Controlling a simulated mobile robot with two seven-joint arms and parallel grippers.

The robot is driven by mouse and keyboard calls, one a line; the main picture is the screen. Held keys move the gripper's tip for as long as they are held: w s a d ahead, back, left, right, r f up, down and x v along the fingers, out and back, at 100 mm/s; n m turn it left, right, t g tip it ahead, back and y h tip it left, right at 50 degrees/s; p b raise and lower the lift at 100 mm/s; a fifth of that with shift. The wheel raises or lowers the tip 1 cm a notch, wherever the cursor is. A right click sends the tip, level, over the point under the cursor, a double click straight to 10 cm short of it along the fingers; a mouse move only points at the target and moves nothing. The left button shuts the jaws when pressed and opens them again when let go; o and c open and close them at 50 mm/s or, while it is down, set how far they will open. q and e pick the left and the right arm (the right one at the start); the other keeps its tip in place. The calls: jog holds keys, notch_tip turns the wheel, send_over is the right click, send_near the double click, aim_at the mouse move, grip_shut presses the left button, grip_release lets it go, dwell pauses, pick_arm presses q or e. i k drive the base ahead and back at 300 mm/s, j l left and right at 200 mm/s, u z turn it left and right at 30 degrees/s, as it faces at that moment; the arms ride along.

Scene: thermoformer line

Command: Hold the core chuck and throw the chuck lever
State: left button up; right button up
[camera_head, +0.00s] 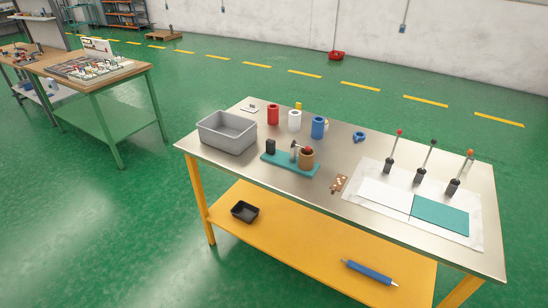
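A teal base plate (278,165) lies near the front left of the steel-topped table. On it stand a black block (270,147), a grey metal part (294,152) and a brown cylinder with a dark red top (306,159). This looks like the core chuck, but it is too small to tell its lever apart. At the right, three upright levers stand in black bases: one with a red knob (399,131), one with a black knob (434,142) and one with an orange knob (470,153). Neither of my grippers is in view.
A grey bin (228,132) stands at the table's left end. Red (273,114), white (294,120) and blue (317,128) rolls stand at the back. A blue clamp-like part (359,137) and a brown dotted piece (339,183) lie mid-table. A blue roller (370,272) lies on the yellow shelf (290,246).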

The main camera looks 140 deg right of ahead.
aim_at(307, 148)
jog(key=z, duration=4.75)
jog(key=i+j+z, duration=0.35)
jog(key=i, duration=0.25)
jog(key=j, duration=0.1)
